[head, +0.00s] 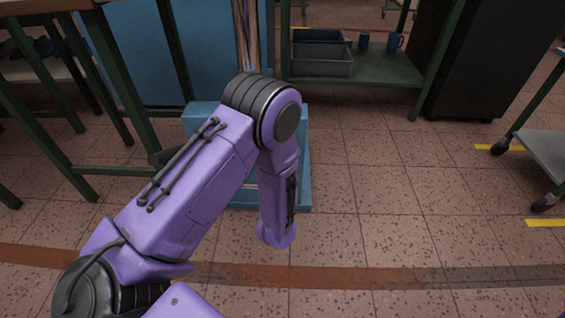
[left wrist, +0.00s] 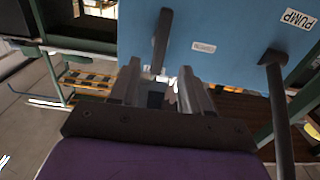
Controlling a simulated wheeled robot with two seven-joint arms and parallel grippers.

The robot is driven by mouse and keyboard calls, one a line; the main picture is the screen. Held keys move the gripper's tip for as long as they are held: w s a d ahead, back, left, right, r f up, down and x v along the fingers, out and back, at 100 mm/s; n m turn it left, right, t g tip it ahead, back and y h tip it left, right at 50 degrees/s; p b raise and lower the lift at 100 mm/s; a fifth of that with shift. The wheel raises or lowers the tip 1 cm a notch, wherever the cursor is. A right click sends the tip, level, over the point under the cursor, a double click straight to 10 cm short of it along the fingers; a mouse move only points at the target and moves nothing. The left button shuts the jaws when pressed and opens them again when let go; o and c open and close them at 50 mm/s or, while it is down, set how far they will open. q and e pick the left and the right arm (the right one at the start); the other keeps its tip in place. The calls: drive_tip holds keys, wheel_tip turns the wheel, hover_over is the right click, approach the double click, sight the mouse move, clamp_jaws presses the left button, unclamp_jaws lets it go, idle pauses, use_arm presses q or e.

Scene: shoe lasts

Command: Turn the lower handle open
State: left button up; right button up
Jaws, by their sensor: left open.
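In the left wrist view a blue panel (left wrist: 235,20) fills the upper right. A second dark handle with a wide end (left wrist: 277,90) is to the right. My left gripper (left wrist: 160,75) is open; whether its fingers touch the first handle I cannot tell. In the head view my left arm hides the gripper and most of the blue unit (head: 203,112).
Green-framed benches stand at the left. A dark cabinet (head: 478,65) and a wheeled cart (head: 548,150) are at the right. Tiled floor in the middle right is clear.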

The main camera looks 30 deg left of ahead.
use_arm(q)
drive_tip(key=b+x, duration=0.2)
drive_tip(key=x, duration=0.7)
drive_tip(key=shift+w+a+b, duration=0.15)
drive_tip(key=shift+b, duration=0.25)
drive_tip(key=shift+w+a+r, duration=0.1)
drive_tip(key=shift+w+a, duration=0.2)
drive_tip(key=shift+w, duration=0.15)
drive_tip(key=shift+d, duration=0.1)
clamp_jaws()
use_arm(e)
drive_tip(key=f, duration=0.3)
drive_tip(key=shift+s+a+f+n, duration=0.1)
drive_tip(key=shift+s+a+n, duration=0.1)
drive_tip(key=shift+s+n, duration=0.1)
